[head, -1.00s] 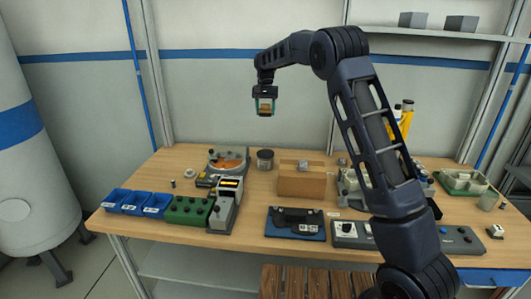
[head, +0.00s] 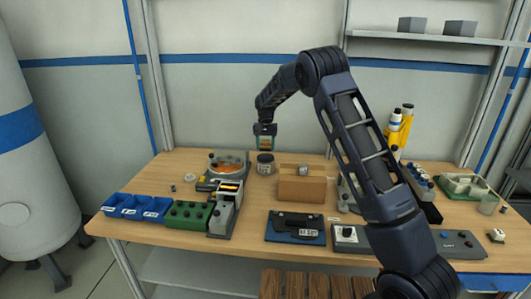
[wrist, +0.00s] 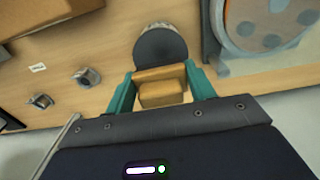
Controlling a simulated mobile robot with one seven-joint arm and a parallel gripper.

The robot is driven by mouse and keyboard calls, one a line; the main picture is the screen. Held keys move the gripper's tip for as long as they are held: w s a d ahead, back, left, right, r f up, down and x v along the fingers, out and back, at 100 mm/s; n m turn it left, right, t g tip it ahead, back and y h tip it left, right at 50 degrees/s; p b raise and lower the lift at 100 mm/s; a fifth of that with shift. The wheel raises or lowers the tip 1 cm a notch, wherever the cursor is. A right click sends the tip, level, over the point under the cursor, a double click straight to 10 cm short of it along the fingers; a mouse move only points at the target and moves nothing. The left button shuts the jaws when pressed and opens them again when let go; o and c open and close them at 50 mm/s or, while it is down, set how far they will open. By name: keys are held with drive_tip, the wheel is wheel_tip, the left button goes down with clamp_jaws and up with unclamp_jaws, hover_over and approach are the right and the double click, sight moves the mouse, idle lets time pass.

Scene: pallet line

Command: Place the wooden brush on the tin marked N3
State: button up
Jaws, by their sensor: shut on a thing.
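My gripper (head: 265,146) is shut on the wooden brush (head: 265,142), an orange-brown block between teal fingers. In the wrist view the brush (wrist: 160,86) sits between the fingertips and overlaps the near edge of a dark round lid. That lid belongs to the small dark tin (head: 265,166), which also shows in the wrist view (wrist: 160,46). In the head view the brush is in line with the tin, just above its top. I cannot tell whether they touch. The tin has a pale label, too small to read.
A cardboard-brown box (head: 302,187) stands right of the tin. A round device with an orange disc (head: 228,164) stands to its left. Blue bins (head: 138,206), a green block (head: 188,214) and a grey meter (head: 225,212) fill the front left. Small metal parts (wrist: 87,77) lie near the tin.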

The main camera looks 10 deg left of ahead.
sight(265, 150)
drive_tip(key=shift+f, duration=1.85)
drive_tip(key=shift+f, duration=0.15)
drive_tip(key=o, duration=1)
